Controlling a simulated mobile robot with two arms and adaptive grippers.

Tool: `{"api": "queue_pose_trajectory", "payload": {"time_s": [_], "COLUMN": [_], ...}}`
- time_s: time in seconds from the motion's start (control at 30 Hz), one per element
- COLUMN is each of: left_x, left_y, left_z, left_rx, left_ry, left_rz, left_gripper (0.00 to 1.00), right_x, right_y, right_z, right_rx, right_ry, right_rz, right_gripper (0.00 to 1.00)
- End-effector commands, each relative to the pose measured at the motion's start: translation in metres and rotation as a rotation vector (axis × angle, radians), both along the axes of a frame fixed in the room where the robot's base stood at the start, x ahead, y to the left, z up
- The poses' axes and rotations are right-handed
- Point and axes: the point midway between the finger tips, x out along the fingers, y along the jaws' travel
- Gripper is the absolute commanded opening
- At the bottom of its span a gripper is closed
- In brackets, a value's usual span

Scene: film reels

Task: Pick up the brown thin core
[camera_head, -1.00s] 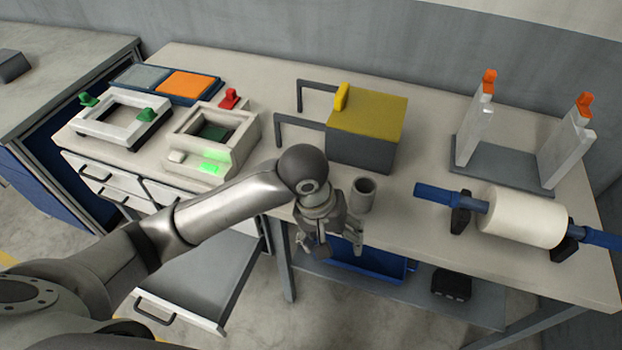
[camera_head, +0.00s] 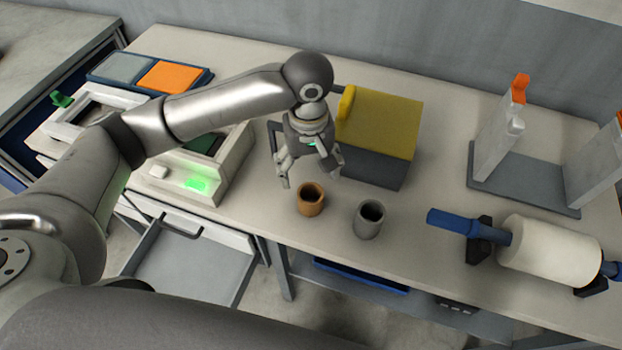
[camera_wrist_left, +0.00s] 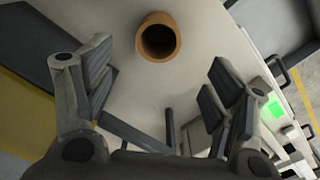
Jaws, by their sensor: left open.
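The brown core (camera_head: 310,199) stands upright on the table near its front edge, a short hollow cylinder. In the left wrist view it (camera_wrist_left: 158,37) shows from above, ahead of and between the open fingers, apart from both. My left gripper (camera_head: 310,178) is open and empty, above and just behind the core in the head view. A grey core (camera_head: 368,220) stands to the right of the brown one. My right gripper is not in view.
A grey box with a yellow top (camera_head: 380,125) stands close behind the gripper. A white device with a green light (camera_head: 215,180) is at left. A white roll on a blue shaft (camera_head: 550,248) and a grey stand (camera_head: 530,180) are at right. An open drawer (camera_head: 185,262) juts out below.

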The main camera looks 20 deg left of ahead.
Motion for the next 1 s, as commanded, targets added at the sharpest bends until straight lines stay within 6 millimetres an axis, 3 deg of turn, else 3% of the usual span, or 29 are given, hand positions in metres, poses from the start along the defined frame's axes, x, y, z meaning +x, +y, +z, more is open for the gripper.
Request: {"api": "queue_pose_trajectory", "payload": {"time_s": [0.13, 0.3, 0.47, 0.8, 1.0], "left_x": [-0.001, 0.000, 0.000, 0.004, 0.005], "left_y": [0.001, 0.000, 0.000, -0.001, -0.001], "left_z": [-0.021, -0.045, -0.056, -0.101, -0.107], "left_rx": [0.004, 0.002, 0.001, 0.002, 0.000], "left_ry": [0.006, 0.003, 0.002, 0.002, -0.001], "left_rz": [0.003, 0.002, 0.001, 0.001, -0.001], "left_gripper": [0.78, 0.78, 0.78, 0.78, 0.78], "right_x": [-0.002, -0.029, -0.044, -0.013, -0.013], "right_y": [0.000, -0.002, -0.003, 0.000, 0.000], "right_z": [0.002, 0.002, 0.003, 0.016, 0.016], "right_rx": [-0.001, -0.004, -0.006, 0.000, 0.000], "right_ry": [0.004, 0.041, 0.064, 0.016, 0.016], "right_rz": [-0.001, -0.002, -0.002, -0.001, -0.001], "right_gripper": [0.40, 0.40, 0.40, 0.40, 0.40]}}
